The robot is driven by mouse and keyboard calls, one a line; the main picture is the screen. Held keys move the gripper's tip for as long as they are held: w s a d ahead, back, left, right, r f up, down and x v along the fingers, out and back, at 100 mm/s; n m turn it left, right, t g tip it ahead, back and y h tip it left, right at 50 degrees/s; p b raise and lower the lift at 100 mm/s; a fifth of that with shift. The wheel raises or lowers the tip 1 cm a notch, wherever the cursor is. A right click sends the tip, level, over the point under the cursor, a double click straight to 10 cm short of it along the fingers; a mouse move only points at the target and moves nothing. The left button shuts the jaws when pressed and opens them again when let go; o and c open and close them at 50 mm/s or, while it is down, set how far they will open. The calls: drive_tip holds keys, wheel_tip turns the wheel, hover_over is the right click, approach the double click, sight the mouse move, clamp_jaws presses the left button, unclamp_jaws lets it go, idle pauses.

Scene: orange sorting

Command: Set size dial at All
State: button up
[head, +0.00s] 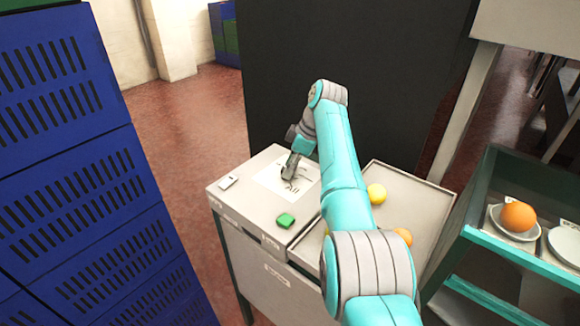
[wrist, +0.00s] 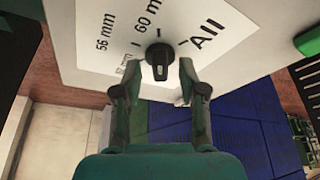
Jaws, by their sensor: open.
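The size dial (wrist: 159,58) is a round black knob with a raised grip, on a white label plate (wrist: 100,50) with printed marks. In the wrist view I read "56 mm", "60 mm" and, on the right, "All"; another label at lower left is partly hidden. A light mark shows on the lower part of the knob, but I cannot tell which setting it is at. My gripper (wrist: 160,72) is open, one finger on each side of the knob, with small gaps visible. In the head view my gripper (head: 290,168) covers the dial above the plate (head: 270,181).
A green button (head: 286,220) and a small white switch (head: 228,182) sit on the same box top. A tray (head: 447,205) beside it holds a yellow fruit (head: 376,193) and an orange (head: 403,236). Blue crates (head: 70,160) stand left; a teal shelf (head: 475,215) stands right.

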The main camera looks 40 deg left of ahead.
drive_tip(key=shift+a+f, duration=0.1)
drive_tip(key=shift+f, duration=0.05)
clamp_jaws()
drive_tip(key=shift+s+m, duration=0.1)
drive_tip(key=shift+m, duration=0.2)
drive_tip(key=m+t, duration=0.1)
drive_tip(key=m, duration=0.1)
drive_tip(key=m+t, duration=0.1)
drive_tip(key=m, duration=0.2)
drive_tip(key=shift+s+m+y, duration=0.2)
drive_tip(key=shift+m+y, duration=0.1)
drive_tip(key=m+t, duration=0.1)
drive_tip(key=m, duration=0.1)
drive_tip(key=m+t+h, duration=0.1)
drive_tip(key=m, duration=0.2)
drive_tip(key=shift+s+m, duration=0.15)
drive_tip(key=shift+m, duration=0.15)
idle(0.4)
